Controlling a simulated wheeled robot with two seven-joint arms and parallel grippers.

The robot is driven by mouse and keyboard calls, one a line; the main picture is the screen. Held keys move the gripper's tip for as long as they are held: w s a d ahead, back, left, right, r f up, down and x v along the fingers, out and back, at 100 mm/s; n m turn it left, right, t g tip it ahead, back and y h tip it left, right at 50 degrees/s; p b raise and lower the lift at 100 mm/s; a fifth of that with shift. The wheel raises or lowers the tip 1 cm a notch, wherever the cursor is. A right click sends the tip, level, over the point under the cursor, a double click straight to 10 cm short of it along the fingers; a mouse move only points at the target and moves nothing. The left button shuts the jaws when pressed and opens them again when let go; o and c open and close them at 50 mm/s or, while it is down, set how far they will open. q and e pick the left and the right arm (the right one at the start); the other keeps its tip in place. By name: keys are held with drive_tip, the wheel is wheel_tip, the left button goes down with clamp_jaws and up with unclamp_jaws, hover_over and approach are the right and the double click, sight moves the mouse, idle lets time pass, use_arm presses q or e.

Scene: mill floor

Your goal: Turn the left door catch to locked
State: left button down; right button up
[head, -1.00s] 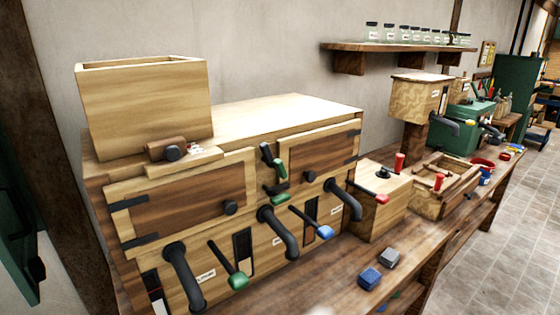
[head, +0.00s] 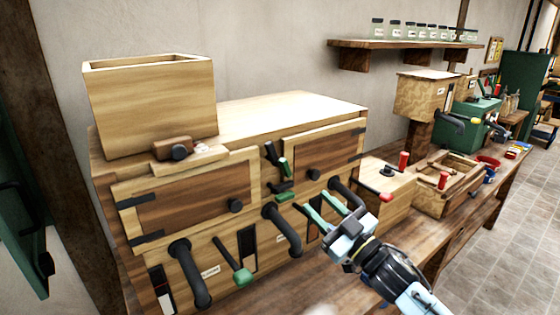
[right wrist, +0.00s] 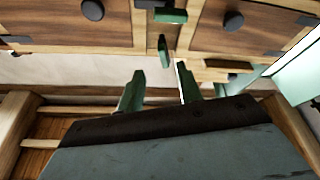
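The wooden cabinet's left door (head: 185,212) and right door (head: 338,155) both look closed. On the post between them sit two dark catches with green ends. The upper catch (head: 285,168) is tilted; the lower catch (head: 283,187) lies roughly level. I cannot tell for sure which serves the left door. My right gripper (head: 326,209) is below and right of the catches, its green fingers apart and nothing between them. In the right wrist view its open fingertips (right wrist: 156,84) are apart from the green-ended catches (right wrist: 165,50). My left gripper is out of view.
Thick dark curved pipes (head: 278,225) stick out from the cabinet front below the doors. A green-ended lever (head: 240,275) juts out lower left. A wooden box (head: 385,205) with red-tipped handles stands right of the cabinet. An open wooden bin (head: 150,110) is on top.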

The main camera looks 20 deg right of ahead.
sight(288, 169)
drive_tip(key=shift+n+y, duration=0.6)
drive_tip(key=shift+y, duration=0.2)
drive_tip(key=x, duration=0.4)
drive_tip(key=r+p+x, duration=0.1)
drive_tip(key=x, duration=0.9)
drive_tip(key=shift+s+a+r+p, duration=0.15)
drive_tip(key=shift+s+r+p, duration=0.1)
drive_tip(key=shift+s+p, duration=0.05)
drive_tip(key=shift+c, duration=0.2)
clamp_jaws()
